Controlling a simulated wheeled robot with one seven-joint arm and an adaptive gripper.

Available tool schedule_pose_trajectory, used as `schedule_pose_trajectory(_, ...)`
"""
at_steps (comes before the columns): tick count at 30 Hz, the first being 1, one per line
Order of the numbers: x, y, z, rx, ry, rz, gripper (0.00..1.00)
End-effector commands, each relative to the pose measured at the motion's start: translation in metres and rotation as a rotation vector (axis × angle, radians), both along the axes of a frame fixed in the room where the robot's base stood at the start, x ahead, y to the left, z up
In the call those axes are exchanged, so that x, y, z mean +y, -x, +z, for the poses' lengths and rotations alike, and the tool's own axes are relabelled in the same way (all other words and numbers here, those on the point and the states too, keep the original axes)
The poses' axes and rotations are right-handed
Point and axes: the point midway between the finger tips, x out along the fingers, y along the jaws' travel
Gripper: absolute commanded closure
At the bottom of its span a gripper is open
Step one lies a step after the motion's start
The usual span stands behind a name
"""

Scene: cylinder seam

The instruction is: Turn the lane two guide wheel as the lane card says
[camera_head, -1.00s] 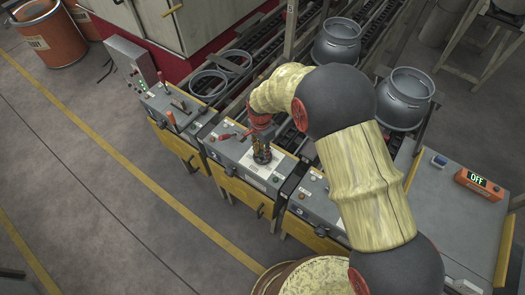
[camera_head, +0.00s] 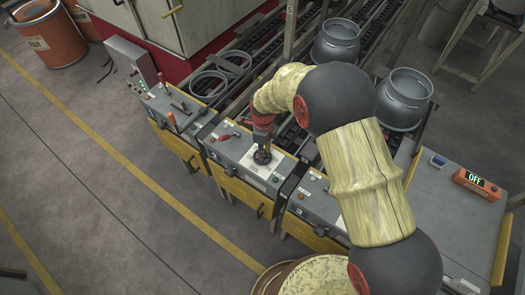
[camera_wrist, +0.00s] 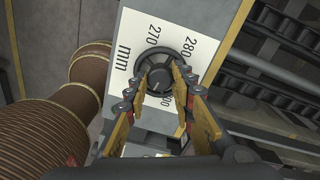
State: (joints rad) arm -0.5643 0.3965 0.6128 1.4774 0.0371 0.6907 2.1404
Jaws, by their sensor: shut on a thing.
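The guide wheel is a dark round handwheel (camera_wrist: 146,61) on a white dial plate (camera_wrist: 128,45). The plate is marked mm, with 270 and 280 readable and another number partly hidden by a finger. My gripper (camera_wrist: 158,76) is over the wheel, its two yellow-and-black fingers shut on the wheel's middle. In the head view my gripper (camera_head: 262,152) points down onto the wheel on the middle grey console (camera_head: 235,153). The fingers hide part of the wheel and dial there. I cannot make out a lane card's text.
A red handle (camera_head: 224,137) stands left of the wheel on the same console. Similar consoles stand to the left (camera_head: 168,103) and right (camera_head: 310,205). Grey cylinders (camera_head: 404,98) sit on the conveyor behind. An orange box (camera_head: 479,184) reads OFF.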

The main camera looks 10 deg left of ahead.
Motion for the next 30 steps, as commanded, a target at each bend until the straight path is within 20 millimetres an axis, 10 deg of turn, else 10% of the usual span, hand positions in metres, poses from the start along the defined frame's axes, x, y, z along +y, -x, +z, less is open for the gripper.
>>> schedule_pose_trajectory(30,0.0006,-0.0019,0.0016,-0.004,-0.003,-0.322,1.00)
